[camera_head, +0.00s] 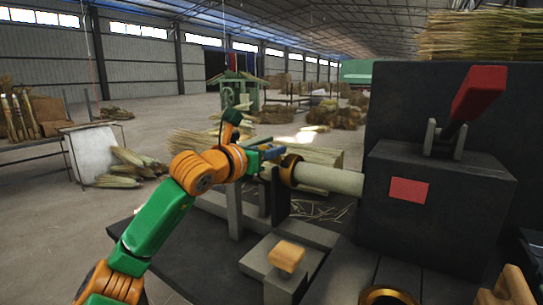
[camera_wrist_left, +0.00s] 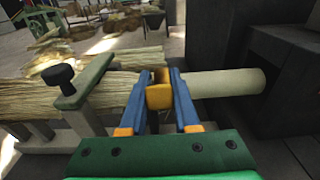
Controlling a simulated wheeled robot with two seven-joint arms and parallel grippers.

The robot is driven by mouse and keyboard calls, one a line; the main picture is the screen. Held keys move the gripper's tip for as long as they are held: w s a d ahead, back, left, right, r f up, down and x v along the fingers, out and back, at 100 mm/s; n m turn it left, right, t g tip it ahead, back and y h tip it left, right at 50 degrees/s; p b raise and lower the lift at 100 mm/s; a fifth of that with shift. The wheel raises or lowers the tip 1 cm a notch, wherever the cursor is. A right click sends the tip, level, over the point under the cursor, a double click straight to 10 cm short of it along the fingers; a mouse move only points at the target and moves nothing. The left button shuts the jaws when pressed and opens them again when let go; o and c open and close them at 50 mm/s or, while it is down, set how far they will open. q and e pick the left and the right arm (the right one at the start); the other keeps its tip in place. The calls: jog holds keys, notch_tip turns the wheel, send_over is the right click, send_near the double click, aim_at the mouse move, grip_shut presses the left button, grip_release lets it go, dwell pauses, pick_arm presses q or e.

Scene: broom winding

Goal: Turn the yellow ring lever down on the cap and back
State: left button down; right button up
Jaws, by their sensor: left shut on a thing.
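My left gripper (camera_head: 270,153) is at the end of a pale round shaft (camera_head: 330,179), beside a dark orange-brown ring (camera_head: 289,170) around it. In the left wrist view its two blue fingers (camera_wrist_left: 160,78) are closed on a small yellow-orange lever piece (camera_wrist_left: 159,97). The pale shaft (camera_wrist_left: 225,83) runs to the right behind the fingers. The fingers and piece hide most of the ring and cap there, so I cannot tell the lever's exact angle. My right gripper cannot be made out.
A dark machine housing (camera_head: 400,235) with a red lever (camera_head: 478,92) stands on the right. A wooden block (camera_head: 287,256) and a brass ring (camera_head: 388,296) are in front.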

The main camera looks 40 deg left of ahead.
pick_arm(q)
jog(key=shift+f, duration=0.15)
pick_arm(e)
jog(key=shift+s, duration=0.1)
pick_arm(q)
jog(key=c, duration=0.6)
grip_release()
jog(key=shift+c, duration=0.2)
jog(key=s+b, duration=0.2)
jog(key=s, duration=0.5)
jog(key=shift+d+r, duration=0.2)
jog(key=shift+r, duration=0.15)
pick_arm(e)
jog(key=shift+w+d+f, duration=0.35)
jog(key=shift+d+f, duration=0.05)
jog(key=shift+f, duration=0.15)
jog(key=shift+w+d+f, duration=0.3)
jog(key=shift+d+f, duration=0.05)
jog(key=shift+f, duration=0.2)
jog(key=shift+a, duration=0.1)
